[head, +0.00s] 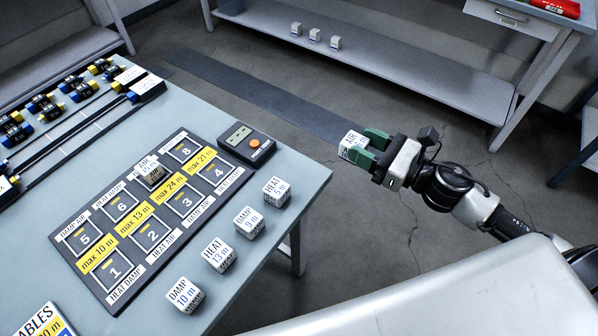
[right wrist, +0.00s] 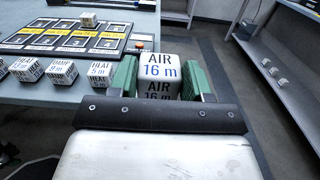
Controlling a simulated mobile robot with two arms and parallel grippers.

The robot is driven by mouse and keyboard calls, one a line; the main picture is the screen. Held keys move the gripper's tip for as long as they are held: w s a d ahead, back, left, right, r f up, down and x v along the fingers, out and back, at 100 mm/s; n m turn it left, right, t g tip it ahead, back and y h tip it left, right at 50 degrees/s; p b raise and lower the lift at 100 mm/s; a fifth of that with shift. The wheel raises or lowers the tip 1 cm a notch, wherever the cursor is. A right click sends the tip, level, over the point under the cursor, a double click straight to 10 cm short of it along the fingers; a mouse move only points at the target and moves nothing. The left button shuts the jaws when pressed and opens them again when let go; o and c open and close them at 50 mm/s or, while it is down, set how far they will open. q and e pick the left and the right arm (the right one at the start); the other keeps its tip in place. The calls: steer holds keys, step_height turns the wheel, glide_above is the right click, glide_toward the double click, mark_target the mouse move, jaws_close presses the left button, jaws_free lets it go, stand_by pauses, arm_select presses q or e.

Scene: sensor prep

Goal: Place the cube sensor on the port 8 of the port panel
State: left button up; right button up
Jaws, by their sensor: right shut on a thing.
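My right gripper (head: 366,152) has green fingers and is shut on a white cube sensor (head: 350,142) out past the right edge of the table, above the floor. In the right wrist view this cube (right wrist: 160,66) reads "AIR 16 m" and sits between the two green fingers. The dark port panel (head: 128,262) lies on the table with numbered ports. Port 8 (head: 184,151) is at its far right end and looks empty. One cube (head: 151,173) marked AIR stands on the panel in the port next to port 8. My left gripper is not in view.
Several labelled cubes stand in a row along the table's near edge, such as a HEAT cube (head: 276,191) and a DAMP cube (head: 186,295). A tester with an orange button (head: 247,145) stands beside port 8. A shelf (head: 400,82) behind holds small cubes.

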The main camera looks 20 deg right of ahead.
steer(key=shift+w+d+r+y, duration=0.1)
steer(key=shift+d+r+y, duration=0.1)
steer(key=shift+r+y, duration=0.1)
steer(key=shift+f, duration=0.1)
steer(key=w+a+f, duration=0.2)
steer(key=a, duration=0.1)
steer(key=w+a+f+p, duration=0.1)
steer(key=w+a+f, duration=0.1)
steer(key=a, duration=0.1)
steer(key=w+a+f, duration=0.2)
steer(key=a, duration=0.1)
steer(key=shift+w+a+f, duration=0.15)
steer(key=shift+a+f, duration=0.15)
steer(key=shift+f, duration=0.05)
steer(key=shift+a+f, duration=0.1)
steer(key=shift+f, duration=1.85)
steer(key=shift+f, duration=0.1)
